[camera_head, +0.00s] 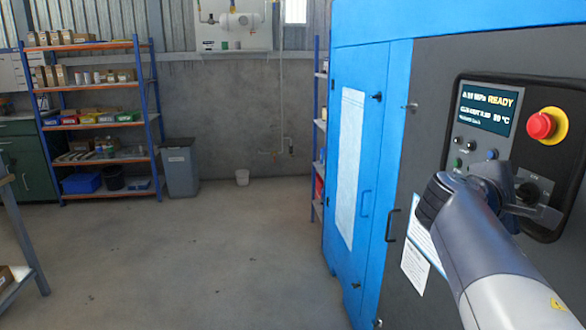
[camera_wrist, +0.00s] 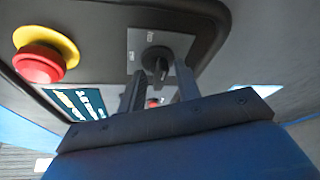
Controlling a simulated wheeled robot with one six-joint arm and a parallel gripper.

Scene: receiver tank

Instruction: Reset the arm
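My arm (camera_head: 480,240) reaches up from the lower right to the control panel (camera_head: 462,128) on the machine's dark front. In the wrist view my gripper (camera_wrist: 160,84) is open, its two dark fingers apart. A black rotary knob (camera_wrist: 156,60) on a grey plate shows beyond and between the fingertips. I cannot tell whether a finger touches it. The knob also shows in the head view (camera_head: 528,192), close to the gripper, which is partly hidden by my wrist. The red emergency button (camera_head: 541,125) with its yellow collar is above the gripper; it also shows in the wrist view (camera_wrist: 40,62).
The panel display (camera_head: 487,108) is lit and reads READY. The blue cabinet door (camera_head: 352,150) with a handle stands left of the panel. The middle floor is clear.

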